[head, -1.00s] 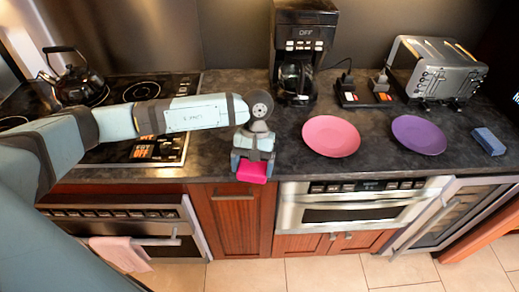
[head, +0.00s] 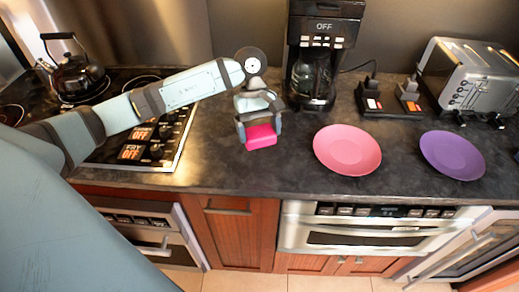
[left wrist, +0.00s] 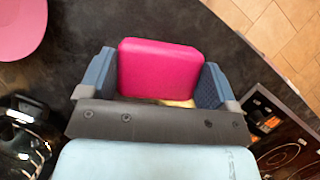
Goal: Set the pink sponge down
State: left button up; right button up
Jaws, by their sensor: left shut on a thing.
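The pink sponge (head: 261,137) is a bright magenta block held by my left gripper (head: 260,130) over the dark countertop, left of the pink plate. In the left wrist view the sponge (left wrist: 160,68) sits between the two blue fingers of the left gripper (left wrist: 158,80), with a pale yellow part showing at its lower edge. Whether the sponge touches the counter cannot be told. My right gripper is not in view.
A pink plate (head: 347,150) and a purple plate (head: 452,155) lie to the right on the countertop (head: 215,160). A coffee maker (head: 318,60) stands behind. The stove with a kettle (head: 75,72) is at left. Counter around the sponge is clear.

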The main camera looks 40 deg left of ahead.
aim_at(259, 141)
pick_arm(q)
notch_tip(259, 141, down, 4)
jog(key=shift+f, duration=0.1)
notch_tip(259, 141, down, 3)
jog(key=shift+f+p, duration=0.2)
jog(key=shift+p, duration=0.15)
jog(key=shift+f, duration=0.25)
jog(key=shift+f, duration=0.1)
jog(key=shift+f+b, duration=0.15)
jog(key=shift+b, duration=0.15)
jog(key=o, duration=1.2)
jog(key=shift+o, duration=0.2)
